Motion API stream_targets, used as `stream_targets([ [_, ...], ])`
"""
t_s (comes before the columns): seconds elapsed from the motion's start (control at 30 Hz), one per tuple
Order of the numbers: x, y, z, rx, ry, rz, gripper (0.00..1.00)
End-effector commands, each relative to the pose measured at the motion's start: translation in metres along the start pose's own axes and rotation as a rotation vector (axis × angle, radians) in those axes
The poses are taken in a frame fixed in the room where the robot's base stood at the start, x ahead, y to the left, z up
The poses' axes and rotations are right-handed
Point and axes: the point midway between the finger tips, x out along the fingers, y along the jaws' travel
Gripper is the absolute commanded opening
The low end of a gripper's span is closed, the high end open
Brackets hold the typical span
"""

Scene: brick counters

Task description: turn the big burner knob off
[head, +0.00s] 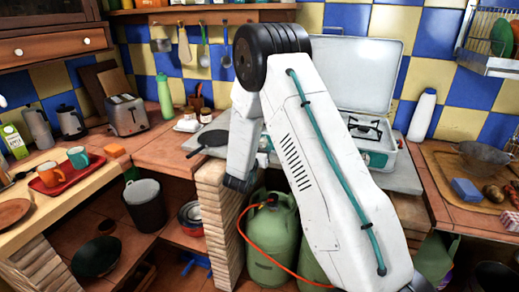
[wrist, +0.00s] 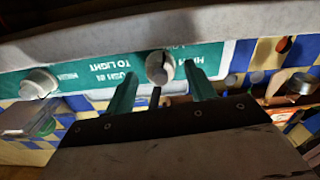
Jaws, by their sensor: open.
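The camping stove (head: 378,159) stands on the grey counter with its pale lid (head: 365,70) raised, partly hidden by my arm. In the wrist view its teal front panel (wrist: 105,80) appears upside down, with one white knob (wrist: 160,66) near the middle and another white knob (wrist: 38,83) at the left. I cannot tell for sure which is the big burner knob. My gripper (wrist: 160,75) is open, its two teal fingers pointing at the middle knob, one tip on either side. Contact with the knob cannot be made out. In the head view the fingers are hidden.
A dark frying pan (head: 207,140) lies on the counter left of the stove. Green gas bottles (head: 270,240) with an orange hose stand below. A white bottle (head: 422,116) stands to the stove's right. A toaster (head: 126,114) is at the left.

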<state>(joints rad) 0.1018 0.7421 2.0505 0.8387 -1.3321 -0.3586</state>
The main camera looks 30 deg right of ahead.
Motion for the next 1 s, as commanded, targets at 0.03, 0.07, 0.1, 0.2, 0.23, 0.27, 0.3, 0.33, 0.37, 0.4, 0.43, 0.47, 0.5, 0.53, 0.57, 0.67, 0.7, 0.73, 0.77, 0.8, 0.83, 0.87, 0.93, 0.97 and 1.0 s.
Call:
stream_targets([
  [0.03, -0.0001, 0.0000, 0.0000, 0.000, 0.000, 0.000, 0.55],
  [0.07, -0.0001, 0.0000, 0.0001, 0.000, 0.000, 0.000, 0.55],
  [0.1, -0.0002, -0.0001, 0.0001, 0.000, 0.000, 0.000, 0.55],
  [0.2, -0.0003, -0.0001, 0.0001, 0.000, 0.000, 0.000, 0.32],
  [0.23, -0.0004, -0.0001, 0.0000, 0.000, 0.000, 0.000, 0.24],
  [0.27, -0.0004, -0.0001, 0.0000, 0.000, 0.000, 0.000, 0.16],
  [0.3, -0.0004, -0.0001, 0.0001, 0.000, 0.000, 0.000, 0.10],
  [0.33, -0.0004, -0.0001, 0.0000, 0.000, 0.000, 0.000, 0.10],
  [0.37, -0.0005, -0.0001, 0.0001, 0.000, 0.000, 0.000, 0.10],
  [0.4, -0.0005, -0.0001, 0.0001, 0.000, 0.000, 0.000, 0.10],
  [0.43, -0.0005, 0.0000, 0.0001, 0.001, 0.000, 0.000, 0.10],
  [0.47, -0.0006, -0.0001, 0.0001, 0.003, 0.000, 0.000, 0.10],
  [0.5, -0.0006, 0.0000, 0.0001, 0.006, 0.000, 0.000, 0.10],
  [0.53, -0.0006, 0.0000, 0.0001, 0.010, 0.000, 0.000, 0.10],
  [0.57, -0.0006, 0.0000, 0.0001, 0.015, 0.000, 0.000, 0.10],
  [0.67, -0.0007, -0.0001, 0.0002, 0.042, 0.000, 0.000, 0.10],
  [0.7, -0.0007, -0.0001, 0.0002, 0.059, 0.000, -0.001, 0.10],
  [0.73, -0.0007, -0.0001, 0.0002, 0.072, 0.000, -0.001, 0.10],
  [0.77, -0.0006, -0.0001, 0.0001, 0.089, 0.000, -0.001, 0.10],
  [0.8, -0.0006, -0.0002, 0.0002, 0.112, 0.000, -0.001, 0.10],
  [0.83, -0.0006, -0.0002, 0.0001, 0.132, 0.000, -0.001, 0.10],
  [0.87, -0.0006, -0.0002, 0.0001, 0.154, 0.000, -0.001, 0.10],
  [0.93, -0.0006, -0.0002, 0.0002, 0.208, 0.000, -0.001, 0.10],
  [0.97, -0.0006, -0.0003, 0.0001, 0.234, 0.000, -0.001, 0.10],
  [1.0, -0.0007, -0.0003, 0.0002, 0.269, 0.000, 0.000, 0.10],
])
